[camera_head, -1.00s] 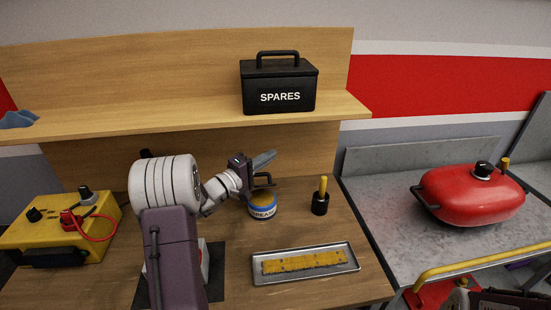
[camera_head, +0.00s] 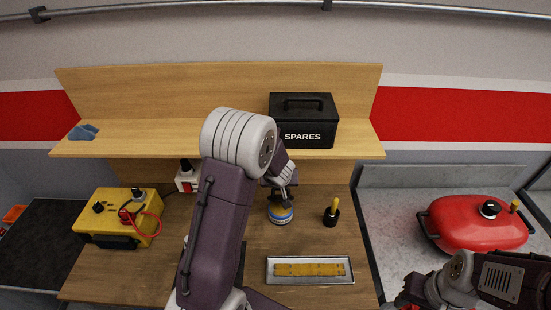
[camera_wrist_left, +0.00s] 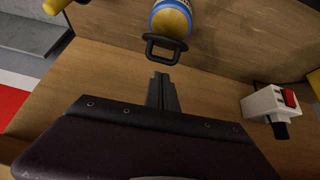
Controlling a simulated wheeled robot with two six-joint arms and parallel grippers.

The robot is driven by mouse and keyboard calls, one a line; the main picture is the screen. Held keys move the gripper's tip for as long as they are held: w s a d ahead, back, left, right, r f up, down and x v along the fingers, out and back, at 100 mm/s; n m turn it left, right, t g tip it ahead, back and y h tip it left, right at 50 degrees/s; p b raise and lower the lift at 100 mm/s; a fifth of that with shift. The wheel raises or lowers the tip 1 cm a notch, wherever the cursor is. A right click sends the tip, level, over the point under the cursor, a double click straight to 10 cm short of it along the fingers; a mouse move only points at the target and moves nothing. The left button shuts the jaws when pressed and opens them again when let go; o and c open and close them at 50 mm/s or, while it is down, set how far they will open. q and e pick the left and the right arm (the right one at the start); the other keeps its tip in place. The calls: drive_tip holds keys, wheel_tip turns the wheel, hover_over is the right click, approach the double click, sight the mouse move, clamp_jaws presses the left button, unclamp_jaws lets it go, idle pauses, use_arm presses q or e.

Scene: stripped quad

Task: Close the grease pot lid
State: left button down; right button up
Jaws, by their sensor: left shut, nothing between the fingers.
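The grease pot (camera_head: 280,216), with a blue band and white label, stands on the wooden bench. Its upper part is hidden by my left gripper (camera_head: 281,197) in the head view. In the left wrist view the pot (camera_wrist_left: 171,20) shows a yellow-brown face, and a black loop handle (camera_wrist_left: 163,50) sticks out beside it. I cannot tell the lid's exact angle. My left gripper (camera_wrist_left: 162,92) is shut and empty, its fingertips close to the loop, apparently just apart from it. My right arm is at the lower right; its fingers are not clearly seen.
A black brush pot with a yellow handle (camera_head: 331,214) stands right of the grease pot. A metal tray (camera_head: 310,281) lies in front. A yellow box (camera_head: 118,218) and a white-red device (camera_head: 188,179) are left. The shelf (camera_head: 215,138) with the SPARES box (camera_head: 304,120) is behind.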

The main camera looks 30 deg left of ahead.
use_arm(q)
drive_tip(key=shift+y, duration=0.3)
drive_tip(key=b+x, duration=0.1)
drive_tip(key=x, duration=0.1)
drive_tip(key=b+x, duration=0.1)
drive_tip(key=x, duration=0.2)
drive_tip(key=a+b+x, duration=0.1)
drive_tip(key=x, duration=0.2)
drive_tip(key=shift+w+r, duration=0.15)
drive_tip(key=shift+w, duration=0.15)
drive_tip(key=shift+w+a+f, duration=0.2)
drive_tip(key=shift+w+f, duration=0.05)
drive_tip(key=shift+f, duration=0.15)
use_arm(e)
drive_tip(key=shift+s+f, duration=0.15)
drive_tip(key=shift+f, duration=1.15)
use_arm(q)
drive_tip(key=shift+b, duration=0.3)
